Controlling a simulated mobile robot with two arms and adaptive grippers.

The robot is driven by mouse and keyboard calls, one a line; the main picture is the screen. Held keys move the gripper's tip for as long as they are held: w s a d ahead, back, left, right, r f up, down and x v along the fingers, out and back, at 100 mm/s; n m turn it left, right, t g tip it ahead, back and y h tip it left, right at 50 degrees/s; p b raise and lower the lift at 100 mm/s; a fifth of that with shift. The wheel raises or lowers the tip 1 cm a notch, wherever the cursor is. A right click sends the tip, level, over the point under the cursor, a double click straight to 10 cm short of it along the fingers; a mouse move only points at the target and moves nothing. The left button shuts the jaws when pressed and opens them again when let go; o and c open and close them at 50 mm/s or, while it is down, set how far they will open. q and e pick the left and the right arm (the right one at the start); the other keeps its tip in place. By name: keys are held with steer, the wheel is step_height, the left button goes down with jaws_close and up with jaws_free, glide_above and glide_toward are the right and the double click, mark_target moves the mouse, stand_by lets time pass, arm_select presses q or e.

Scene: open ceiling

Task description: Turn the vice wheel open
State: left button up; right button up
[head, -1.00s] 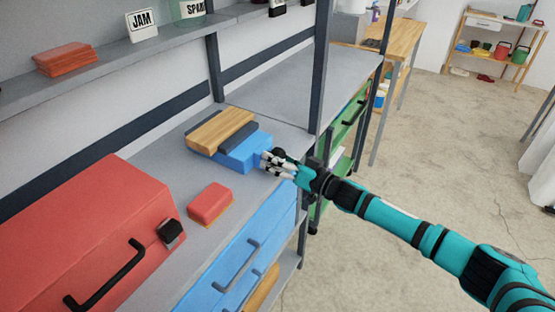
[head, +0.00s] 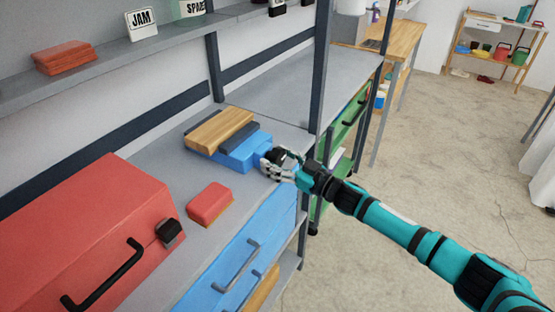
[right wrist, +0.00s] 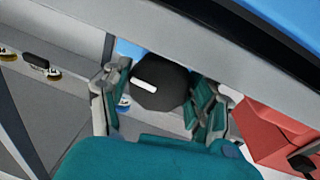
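The vice (head: 238,154) has a blue body and dark jaws, with a wooden block (head: 221,129) between the jaws, on the grey bench. Its dark round wheel (head: 279,155) faces right in the head view, partly covered by my right gripper (head: 274,163). In the right wrist view the wheel (right wrist: 160,84) shows a white mark, slightly tilted. The right gripper's fingers (right wrist: 161,95) lie on both sides of the wheel, their pads seemingly against its rim. My left gripper is not in view.
A red sponge-like block (head: 210,203) and a large red toolbox (head: 90,235) stand on the bench left of the vice. Blue drawers (head: 235,262) are below the bench front. A dark shelf post (head: 321,65) rises behind the gripper. The floor at right is clear.

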steer(key=shift+o, duration=1.4)
steer(key=v, duration=1.2)
